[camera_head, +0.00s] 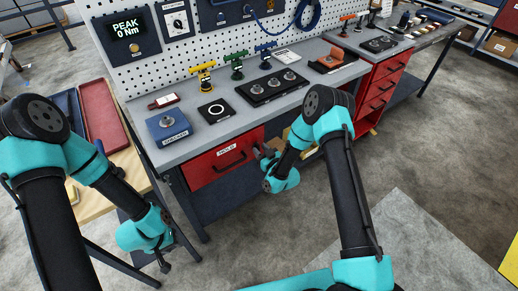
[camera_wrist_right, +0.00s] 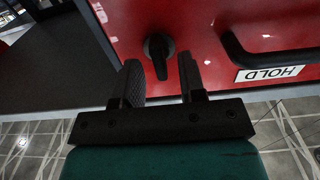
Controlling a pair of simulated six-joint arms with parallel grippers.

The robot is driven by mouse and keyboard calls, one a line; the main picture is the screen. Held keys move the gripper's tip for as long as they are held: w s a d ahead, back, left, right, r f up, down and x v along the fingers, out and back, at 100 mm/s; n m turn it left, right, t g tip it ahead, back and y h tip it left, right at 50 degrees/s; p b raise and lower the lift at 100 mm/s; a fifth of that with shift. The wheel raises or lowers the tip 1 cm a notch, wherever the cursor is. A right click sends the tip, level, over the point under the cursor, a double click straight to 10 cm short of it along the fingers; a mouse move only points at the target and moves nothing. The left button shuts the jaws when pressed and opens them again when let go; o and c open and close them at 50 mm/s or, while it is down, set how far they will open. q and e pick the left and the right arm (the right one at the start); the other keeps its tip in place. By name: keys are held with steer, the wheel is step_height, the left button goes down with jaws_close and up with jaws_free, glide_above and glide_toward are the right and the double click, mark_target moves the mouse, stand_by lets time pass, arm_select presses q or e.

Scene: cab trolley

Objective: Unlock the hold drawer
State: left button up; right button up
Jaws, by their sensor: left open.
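The red hold drawer (camera_head: 205,172) is shut under the left part of the workbench, with a black bar handle (camera_head: 230,160) and a HOLD label. In the right wrist view the red drawer front (camera_wrist_right: 215,25) fills the top. A black turn latch (camera_wrist_right: 158,50) on it points toward the gripper. My right gripper (camera_wrist_right: 161,66) is open, a finger on each side of the latch's lower end; I see no clear contact. In the head view my right gripper (camera_head: 262,152) is at the drawer's right end and hides the latch. My left gripper (camera_head: 164,264) is low at the left, away from the drawer.
The workbench (camera_head: 190,148) holds a blue block (camera_head: 168,126), a black ring plate (camera_head: 217,111), a dark tray with several round parts (camera_head: 272,87) and coloured T-handled tools. A side table with a red tray (camera_head: 101,115) stands left. Open floor lies in front.

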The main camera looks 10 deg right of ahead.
steer(key=shift+w+a, duration=0.3)
steer(key=shift+w, duration=0.35)
steer(key=shift+c, duration=0.5)
jaws_close()
